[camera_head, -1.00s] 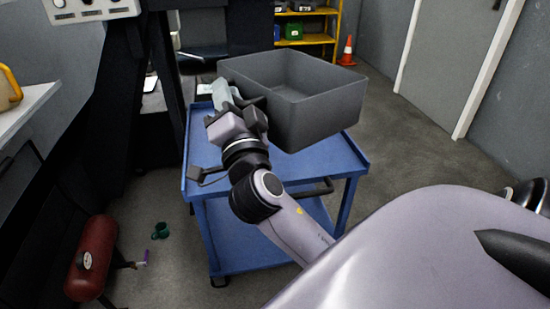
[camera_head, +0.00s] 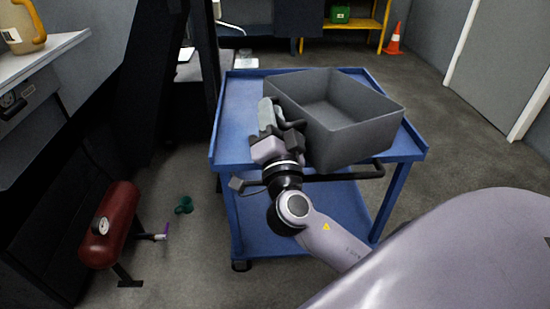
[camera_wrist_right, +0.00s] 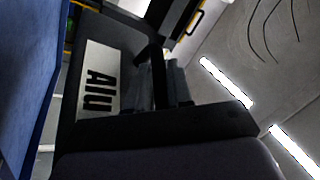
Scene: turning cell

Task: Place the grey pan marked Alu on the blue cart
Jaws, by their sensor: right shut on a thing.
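The grey pan (camera_head: 355,135) is an open, empty box at the top right of the blue cart (camera_head: 238,110). In the right wrist view its wall (camera_wrist_right: 130,35) carries a white label reading "Alu" (camera_wrist_right: 98,85). My right gripper (camera_head: 282,122) is shut on the pan's left wall. The blue cart also shows at the left of the right wrist view (camera_wrist_right: 25,75). My left gripper is not in view.
The cart's handle (camera_head: 345,174) sticks out at its front. A red tank (camera_head: 110,225) and a green item (camera_head: 184,205) are on the floor to the left. An orange cone (camera_head: 393,40) stands by a yellow shelf (camera_head: 352,22) at the back. The cart's top left is clear.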

